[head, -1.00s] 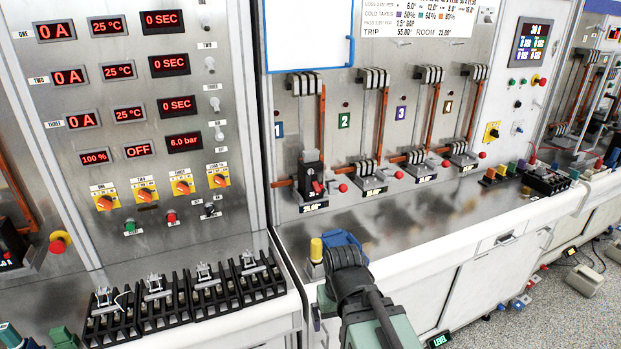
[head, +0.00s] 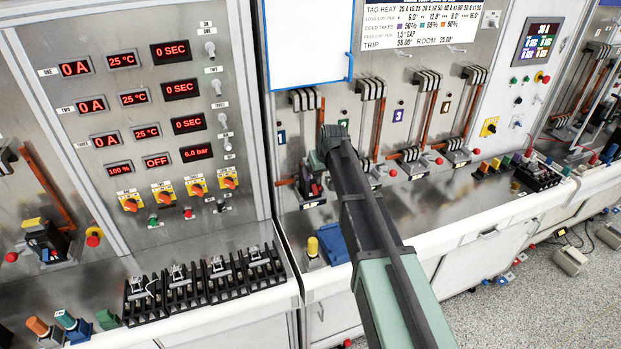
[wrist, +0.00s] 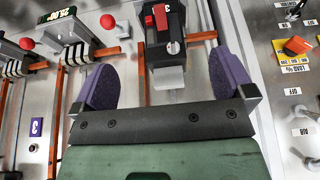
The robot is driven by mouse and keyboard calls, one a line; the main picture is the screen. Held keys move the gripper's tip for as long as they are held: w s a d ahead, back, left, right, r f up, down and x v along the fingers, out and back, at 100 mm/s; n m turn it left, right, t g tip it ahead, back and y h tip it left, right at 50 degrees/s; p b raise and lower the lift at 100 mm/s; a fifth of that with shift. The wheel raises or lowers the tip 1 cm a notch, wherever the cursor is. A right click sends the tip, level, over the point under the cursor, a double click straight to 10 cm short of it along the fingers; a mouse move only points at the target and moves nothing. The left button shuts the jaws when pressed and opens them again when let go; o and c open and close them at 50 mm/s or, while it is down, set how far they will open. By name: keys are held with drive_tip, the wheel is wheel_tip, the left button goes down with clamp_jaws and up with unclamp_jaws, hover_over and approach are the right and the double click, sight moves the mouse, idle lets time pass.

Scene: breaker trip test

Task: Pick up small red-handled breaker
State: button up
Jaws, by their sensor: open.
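A small black breaker (head: 310,186) with a red handle sits low on the right-hand panel, at its leftmost station. My arm partly covers it in the head view. In the wrist view the same breaker (wrist: 166,40) is at the top centre, its red handle towards the top and a light block at its lower end. My gripper (wrist: 166,78) is open, its two purple fingers spread to the left and right of the breaker's lower end. Nothing is held between them. In the head view the fingers are hidden behind my arm.
Orange bars (head: 376,130) and red knobs (head: 392,173) stand along the panel beside the breaker. A yellow-topped post (head: 313,248) and a blue block (head: 332,243) are on the counter below. A row of black terminal blocks (head: 205,284) lies on the left counter.

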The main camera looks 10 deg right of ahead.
drive_tip(key=w, duration=0.2)
drive_tip(key=w+a, duration=0.1)
drive_tip(key=w, duration=0.5)
drive_tip(key=shift+a, duration=0.2)
drive_tip(key=b+x, duration=0.5)
drive_tip(key=shift+w+a+f, duration=0.1)
drive_tip(key=shift+w+f, duration=0.15)
drive_tip(key=shift+f, duration=0.05)
drive_tip(key=shift+s+r, duration=0.1)
drive_tip(key=shift+r, duration=0.15)
drive_tip(key=c, duration=1.8)
drive_tip(key=shift+r+p, duration=0.1)
drive_tip(key=shift+p, duration=0.2)
